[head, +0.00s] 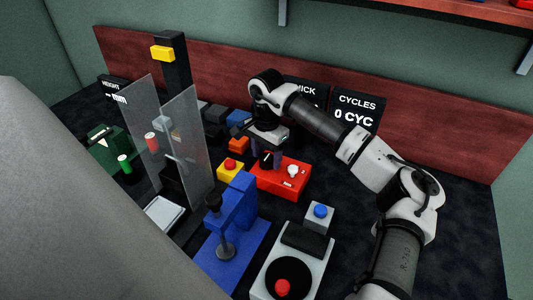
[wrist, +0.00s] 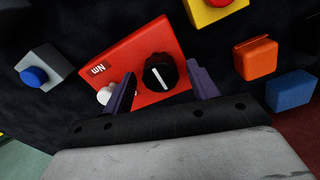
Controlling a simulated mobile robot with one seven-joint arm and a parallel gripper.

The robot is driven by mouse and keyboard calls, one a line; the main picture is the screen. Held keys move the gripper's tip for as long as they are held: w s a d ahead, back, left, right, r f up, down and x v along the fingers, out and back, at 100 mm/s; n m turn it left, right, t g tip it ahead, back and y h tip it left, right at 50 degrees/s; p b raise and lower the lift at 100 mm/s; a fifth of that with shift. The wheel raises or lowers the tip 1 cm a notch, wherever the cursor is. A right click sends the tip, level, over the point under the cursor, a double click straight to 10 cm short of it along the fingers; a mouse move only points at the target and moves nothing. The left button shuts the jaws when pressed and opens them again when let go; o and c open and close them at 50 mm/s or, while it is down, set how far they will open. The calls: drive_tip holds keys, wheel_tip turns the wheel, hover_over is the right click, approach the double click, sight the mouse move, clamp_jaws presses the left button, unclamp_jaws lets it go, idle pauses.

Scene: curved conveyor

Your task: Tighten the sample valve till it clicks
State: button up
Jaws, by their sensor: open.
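A red block (head: 284,178) stands on the dark table, with a small "Nm" plate. In the wrist view the red block (wrist: 150,45) carries a round black knob (wrist: 160,71) with a white pointer line, apparently the sample valve. A smaller white knob (wrist: 105,95) sits on the same block; it also shows in the head view (head: 292,170). My gripper (head: 266,157) is above the block, pointing down. In the wrist view my open gripper (wrist: 161,70) has one purple finger on each side of the black knob, with gaps visible. Whether the fingertips reach down to the knob's height I cannot tell.
A yellow box with a red button (head: 230,167), an orange block (head: 238,145) and a blue press-like stand (head: 236,215) are close by. A grey panel with a blue button (head: 320,212) stands in front. Clear upright sheets (head: 185,140) rise at left. Dark table is free at right.

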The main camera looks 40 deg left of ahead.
drive_tip(key=c, duration=1)
drive_tip(key=shift+m, duration=0.3)
drive_tip(key=m+b, duration=0.2)
drive_tip(key=m, duration=0.3)
drive_tip(key=shift+w+f+b, duration=0.1)
drive_tip(key=shift+b, duration=0.25)
drive_tip(key=m+b, duration=0.1)
drive_tip(key=m, duration=0.5)
drive_tip(key=shift+b, duration=0.3)
drive_tip(key=shift+m, duration=0.3)
drive_tip(key=o, duration=1)
